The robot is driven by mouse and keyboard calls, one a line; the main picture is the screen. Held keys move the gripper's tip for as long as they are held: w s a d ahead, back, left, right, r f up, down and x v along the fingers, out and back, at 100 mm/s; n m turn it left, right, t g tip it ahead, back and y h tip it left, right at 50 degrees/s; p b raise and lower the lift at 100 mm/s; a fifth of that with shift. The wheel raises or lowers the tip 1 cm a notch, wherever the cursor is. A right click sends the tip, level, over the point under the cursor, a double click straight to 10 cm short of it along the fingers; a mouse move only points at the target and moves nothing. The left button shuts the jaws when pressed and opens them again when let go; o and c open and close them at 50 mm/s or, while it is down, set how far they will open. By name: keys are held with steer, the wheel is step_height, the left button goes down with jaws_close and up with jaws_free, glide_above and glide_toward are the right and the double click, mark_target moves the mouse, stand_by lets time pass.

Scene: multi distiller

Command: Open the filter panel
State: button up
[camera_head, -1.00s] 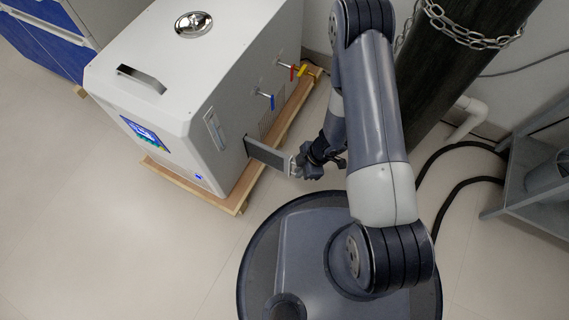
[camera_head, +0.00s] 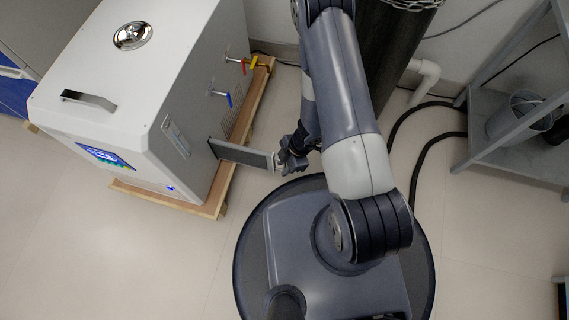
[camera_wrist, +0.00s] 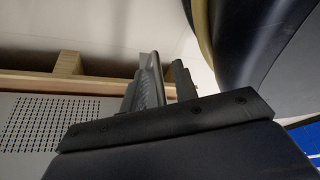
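The filter panel (camera_head: 243,154) is a flat grey plate standing out from the side wall of the white distiller (camera_head: 165,85), swung well away from it. A dark opening edge shows at its hinged end. My gripper (camera_head: 281,160) is at the panel's free end, away from the machine. In the wrist view the panel (camera_wrist: 153,78) shows as a thin grey edge between the two dark fingers of my gripper (camera_wrist: 158,88), which look closed on it. The exact contact is partly hidden by the dark gripper body.
The distiller stands on a wooden pallet (camera_head: 208,208). Blue (camera_head: 228,99) and yellow (camera_head: 254,65) valve handles stick out of its side. A dark chained cylinder (camera_head: 385,50), black hoses and a grey shelf (camera_head: 520,150) are at the right. Floor at lower left is clear.

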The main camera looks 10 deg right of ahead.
steer(key=shift+r, duration=0.1)
steer(key=s+p+v, duration=0.1)
steer(key=p+v, duration=0.6)
steer(key=v, duration=0.3)
steer(key=shift+w+d+r, duration=0.2)
steer(key=shift+w+r, duration=0.05)
steer(key=shift+w, duration=0.25)
steer(key=b+x, duration=0.7)
steer(key=x, duration=0.4)
steer(key=shift+w, duration=0.1)
steer(key=shift+a+r, duration=0.1)
